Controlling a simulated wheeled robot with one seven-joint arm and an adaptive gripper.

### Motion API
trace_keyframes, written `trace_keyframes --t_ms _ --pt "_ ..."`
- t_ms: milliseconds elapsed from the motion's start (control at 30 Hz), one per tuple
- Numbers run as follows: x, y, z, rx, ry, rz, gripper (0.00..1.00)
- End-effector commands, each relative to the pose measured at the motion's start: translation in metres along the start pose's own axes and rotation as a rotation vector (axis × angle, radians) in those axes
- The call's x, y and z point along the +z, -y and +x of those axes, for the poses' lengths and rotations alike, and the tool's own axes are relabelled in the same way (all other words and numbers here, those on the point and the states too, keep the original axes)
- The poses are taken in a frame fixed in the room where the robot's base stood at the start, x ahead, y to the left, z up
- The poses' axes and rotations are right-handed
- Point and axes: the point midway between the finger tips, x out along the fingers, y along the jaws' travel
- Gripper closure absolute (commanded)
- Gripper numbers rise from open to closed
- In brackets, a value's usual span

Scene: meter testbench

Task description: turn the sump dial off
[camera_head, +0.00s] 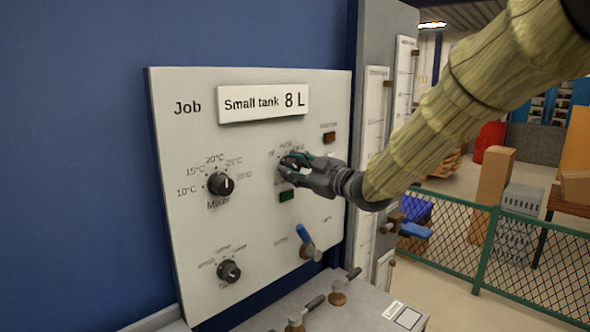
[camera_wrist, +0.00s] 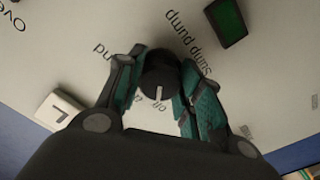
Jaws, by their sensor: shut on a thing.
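The sump dial (camera_wrist: 158,72) is a round black knob with a white pointer mark, on a pale panel beside the upside-down words "sump pump". My gripper (camera_head: 290,163) is shut on it, with a green-padded finger on either side. In the wrist view the pointer mark faces down the picture, towards small lettering that seems to read "off". Other lettering around the knob is partly hidden by the fingers. In the head view my gripper covers most of the dial.
A green lamp (camera_head: 286,196) sits just below the dial. The panel also has a mixer knob (camera_head: 220,184), a lower-left knob (camera_head: 229,271), a blue-handled lever (camera_head: 305,240) and an amber lamp (camera_head: 329,137). A "Small tank 8 L" plate (camera_head: 262,103) is at the top.

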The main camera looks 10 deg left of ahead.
Motion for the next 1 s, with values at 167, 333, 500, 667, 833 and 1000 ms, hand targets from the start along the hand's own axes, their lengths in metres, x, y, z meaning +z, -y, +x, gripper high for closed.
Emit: trace_keyframes --t_ms 167,333,500,667,833,1000 --pt "0.001 0.000 0.000 0.000 0.001 0.000 0.46" --pt "0.000 0.000 0.000 0.000 0.001 0.000 0.42" --pt "0.000 0.000 -0.001 0.000 0.000 0.001 0.42" --pt "0.000 -0.001 -0.010 0.001 0.001 0.001 0.42" --pt "0.000 -0.001 -0.037 0.002 0.000 0.002 0.42" --pt "0.000 -0.001 -0.069 0.002 0.000 0.002 0.42"
